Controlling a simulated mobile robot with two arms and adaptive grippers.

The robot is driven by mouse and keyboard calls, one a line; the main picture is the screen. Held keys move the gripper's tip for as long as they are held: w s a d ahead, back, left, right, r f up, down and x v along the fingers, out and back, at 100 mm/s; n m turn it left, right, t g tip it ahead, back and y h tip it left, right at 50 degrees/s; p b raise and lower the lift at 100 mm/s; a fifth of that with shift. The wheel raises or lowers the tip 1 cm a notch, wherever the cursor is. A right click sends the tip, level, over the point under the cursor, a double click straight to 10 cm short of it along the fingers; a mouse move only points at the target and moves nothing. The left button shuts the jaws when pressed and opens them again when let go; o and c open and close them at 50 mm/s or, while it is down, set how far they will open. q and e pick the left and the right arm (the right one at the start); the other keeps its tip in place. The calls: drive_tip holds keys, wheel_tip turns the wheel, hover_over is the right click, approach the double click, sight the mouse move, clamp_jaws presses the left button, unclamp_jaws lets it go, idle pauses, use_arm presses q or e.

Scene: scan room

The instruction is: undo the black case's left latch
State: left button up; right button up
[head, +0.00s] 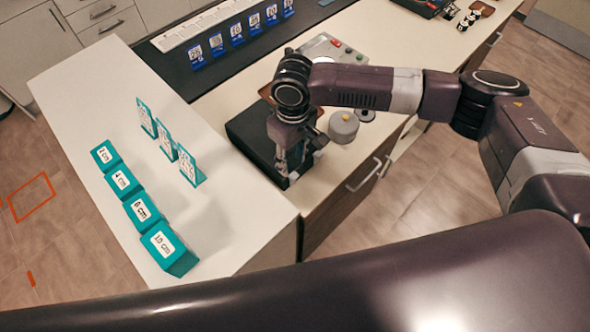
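The black case (246,128) sits on the pale counter, right of the white-topped section, partly covered by my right arm. My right gripper (287,172) points down at the case's near right part, with its fingers against or just above it; I cannot tell if they touch. The fingers are small and dark here, so whether they are open or shut is unclear. The case's latches cannot be made out; the gripper and wrist hide part of it. My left gripper is not in view.
Teal labelled blocks (174,253) and teal cards (188,165) stand on the white top at left. A grey round object (343,126) is right of the wrist. A panel with coloured buttons (326,46) lies behind. Blue cards (217,44) line the back. A drawer handle (365,174) protrudes at front.

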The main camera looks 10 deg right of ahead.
sight(295, 176)
drive_tip(key=shift+w+d+r, duration=0.1)
drive_tip(key=shift+w+d, duration=0.15)
drive_tip(key=shift+d, duration=0.2)
drive_tip(key=shift+d+f, duration=0.1)
drive_tip(key=shift+f, duration=0.1)
wheel_tip(295, 176, down, 6)
drive_tip(key=shift+f+p, duration=0.1)
drive_tip(key=shift+p, duration=1.05)
drive_tip(key=shift+f, duration=0.55)
clamp_jaws()
